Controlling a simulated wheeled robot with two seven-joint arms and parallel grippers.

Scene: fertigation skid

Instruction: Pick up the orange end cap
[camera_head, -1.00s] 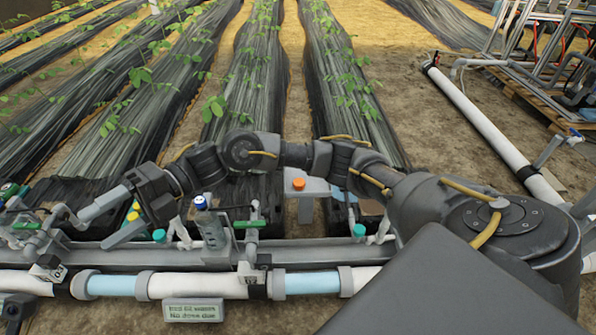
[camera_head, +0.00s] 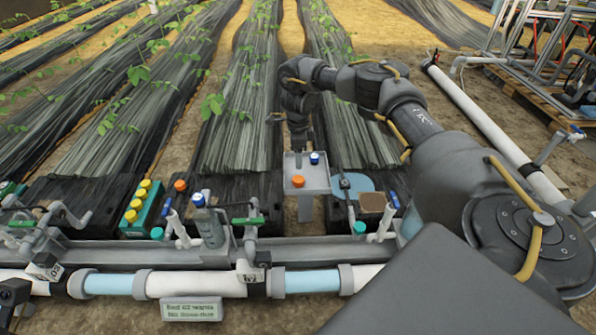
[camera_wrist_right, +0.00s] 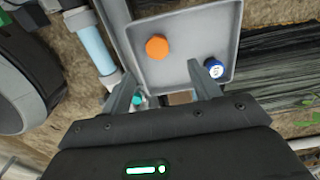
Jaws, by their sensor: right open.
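An orange end cap (camera_head: 297,181) sits on a grey tray (camera_head: 317,183), near its front left. In the right wrist view the orange end cap (camera_wrist_right: 157,47) is ahead of the fingertips, between their lines and apart from both. A blue cap (camera_head: 314,158) is on the same tray; in the wrist view it (camera_wrist_right: 214,67) is close by one fingertip. My right gripper (camera_head: 300,144) is at the tray's far edge in the head view, its fingers pointing down. In the wrist view the right gripper (camera_wrist_right: 164,84) is open with nothing between its fingers. My left gripper's fingers are not seen.
Another orange cap (camera_head: 180,185) is left on a dark box. A teal rack (camera_head: 140,212) holds several yellow caps. A bottle with a blue top (camera_head: 208,222), green-handled valves and a white and blue pipe (camera_head: 205,284) run along the front. Plastic-covered plant rows lie behind.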

